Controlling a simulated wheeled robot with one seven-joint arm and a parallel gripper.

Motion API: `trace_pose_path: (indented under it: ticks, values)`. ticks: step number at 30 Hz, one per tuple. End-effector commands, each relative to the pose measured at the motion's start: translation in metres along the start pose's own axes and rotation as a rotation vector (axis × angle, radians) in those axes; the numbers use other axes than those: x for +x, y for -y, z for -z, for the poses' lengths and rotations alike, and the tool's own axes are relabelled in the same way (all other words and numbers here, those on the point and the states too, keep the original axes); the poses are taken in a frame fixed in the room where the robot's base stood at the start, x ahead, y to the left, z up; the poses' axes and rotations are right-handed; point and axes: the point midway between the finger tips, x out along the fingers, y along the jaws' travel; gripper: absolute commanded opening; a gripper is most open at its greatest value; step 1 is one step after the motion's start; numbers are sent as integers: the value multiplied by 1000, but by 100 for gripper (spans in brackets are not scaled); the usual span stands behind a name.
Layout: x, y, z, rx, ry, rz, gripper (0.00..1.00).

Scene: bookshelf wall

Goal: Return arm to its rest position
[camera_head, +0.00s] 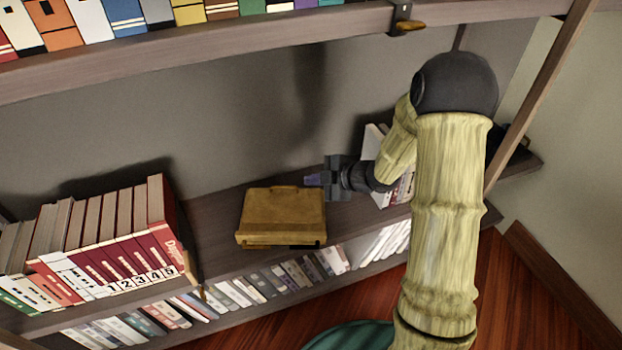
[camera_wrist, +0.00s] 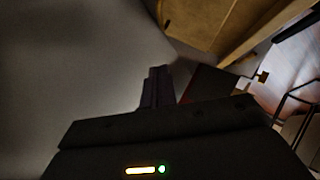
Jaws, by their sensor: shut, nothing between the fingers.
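My gripper (camera_head: 312,180) is at the end of my bent arm in the head view, over the middle shelf. Its fingers are shut with nothing between them, and they point left. They are just right of the upper right corner of a tan briefcase-like box (camera_head: 282,216) on that shelf; I cannot tell whether they touch it. In the wrist view my gripper's fingers (camera_wrist: 156,88) show dark and together.
The middle shelf (camera_head: 215,215) holds a row of red and white books (camera_head: 120,245) at left and white books (camera_head: 375,145) behind my arm. An upper shelf (camera_head: 200,55) with books runs above. A diagonal wooden post (camera_head: 540,95) stands at right. Wooden floor (camera_head: 500,300) lies below right.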

Motion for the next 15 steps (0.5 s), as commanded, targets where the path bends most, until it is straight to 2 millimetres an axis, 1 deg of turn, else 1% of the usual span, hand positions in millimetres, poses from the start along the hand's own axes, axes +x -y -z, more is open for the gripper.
trace_pose_path:
  ticks: [10,13,15]
  values:
    - [-4,-2,-3,15,22,-8,0]
    - [-11,-8,-7,64,91,-24,0]
    - [-21,-12,-11,131,174,-44,0]
